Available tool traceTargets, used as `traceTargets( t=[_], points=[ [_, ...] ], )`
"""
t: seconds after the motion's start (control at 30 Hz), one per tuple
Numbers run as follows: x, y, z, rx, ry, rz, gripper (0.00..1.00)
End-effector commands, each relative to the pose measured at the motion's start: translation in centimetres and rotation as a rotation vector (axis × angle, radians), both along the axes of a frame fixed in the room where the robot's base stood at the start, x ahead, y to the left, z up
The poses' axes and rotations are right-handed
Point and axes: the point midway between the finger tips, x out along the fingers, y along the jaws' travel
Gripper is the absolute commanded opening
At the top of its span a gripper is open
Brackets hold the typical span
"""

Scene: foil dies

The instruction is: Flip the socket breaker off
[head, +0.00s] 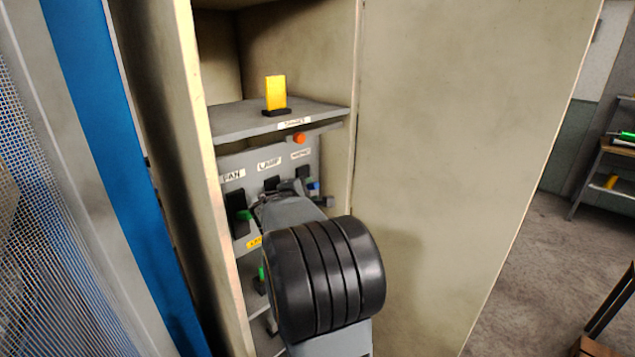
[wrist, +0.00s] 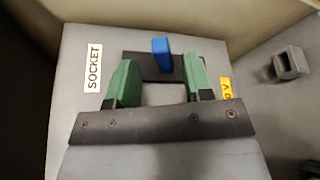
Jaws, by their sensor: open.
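The socket breaker has a black base (wrist: 140,66) and a blue lever (wrist: 161,52), beside the SOCKET label (wrist: 93,68) in the wrist view. The blue lever also shows in the head view (head: 314,186), at the right end of the breaker row. My gripper (wrist: 160,78) is open, with one green finger on each side of the lever in the picture. Gaps show between the lever and both fingers. In the head view my wrist hides part of the panel and most of my gripper (head: 290,196).
The fan breaker (head: 238,212) has a green lever, and the lamp breaker (head: 271,184) is partly hidden. An orange-red knob (head: 299,138) sits under a shelf (head: 232,120) holding a yellow block (head: 275,92). Cabinet walls close in on both sides. A grey block (wrist: 289,64) juts out at right.

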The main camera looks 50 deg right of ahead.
Motion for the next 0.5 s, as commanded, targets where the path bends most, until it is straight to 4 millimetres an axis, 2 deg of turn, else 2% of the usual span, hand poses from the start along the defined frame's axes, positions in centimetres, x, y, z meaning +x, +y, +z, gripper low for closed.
traceTargets(
  t=[0.2,0.5],
  points=[
    [0.9,-3.4,-0.5,0.002,0.002,-0.001,0.47],
    [1.7,-5.6,-0.9,0.002,-0.001,0.0,0.47]
  ],
)
